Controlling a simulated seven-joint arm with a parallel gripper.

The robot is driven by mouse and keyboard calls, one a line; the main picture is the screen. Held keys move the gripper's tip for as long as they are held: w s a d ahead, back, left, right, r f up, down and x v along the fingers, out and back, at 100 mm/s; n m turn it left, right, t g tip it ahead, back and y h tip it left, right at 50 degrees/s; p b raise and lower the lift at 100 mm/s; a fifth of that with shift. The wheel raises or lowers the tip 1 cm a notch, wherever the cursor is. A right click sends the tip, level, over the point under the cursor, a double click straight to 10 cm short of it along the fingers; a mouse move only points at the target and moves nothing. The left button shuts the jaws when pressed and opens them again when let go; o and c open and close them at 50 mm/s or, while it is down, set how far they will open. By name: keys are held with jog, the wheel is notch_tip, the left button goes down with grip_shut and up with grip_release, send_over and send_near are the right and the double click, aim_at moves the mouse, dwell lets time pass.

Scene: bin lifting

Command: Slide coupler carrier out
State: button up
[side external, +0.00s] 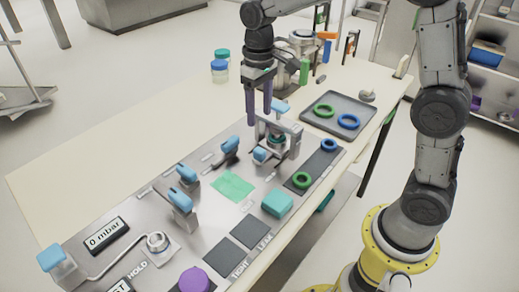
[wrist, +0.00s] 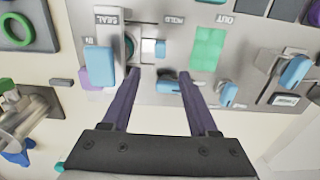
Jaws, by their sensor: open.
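What I take to be the coupler carrier is the small piece with a blue knob (wrist: 160,48) in the metal frame marked SEAL in the wrist view. In the side view, the metal bridge-like frame (side external: 293,130) stands on the panel with a blue knob (side external: 261,155) at its near side. A dark green round part sits under the bridge. My gripper (side external: 259,114) points down just behind and left of the frame, its purple fingers apart and empty. In the wrist view my gripper (wrist: 160,77) is open, with a blue lever (wrist: 172,88) showing between its fingers; contact cannot be told.
Blue-handled levers (side external: 180,197) stand along the panel beside a green pad (side external: 233,187). A grey tray (side external: 362,109) holds a green ring and a blue ring. More rings and a teal block (side external: 278,203) lie at the panel's right.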

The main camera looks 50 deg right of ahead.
aim_at(259, 150)
notch_tip(259, 150, down, 13)
dwell(0.4)
jog(key=shift+c, duration=0.3)
grip_shut()
jog(key=shift+r, duration=0.1)
dwell(1.0)
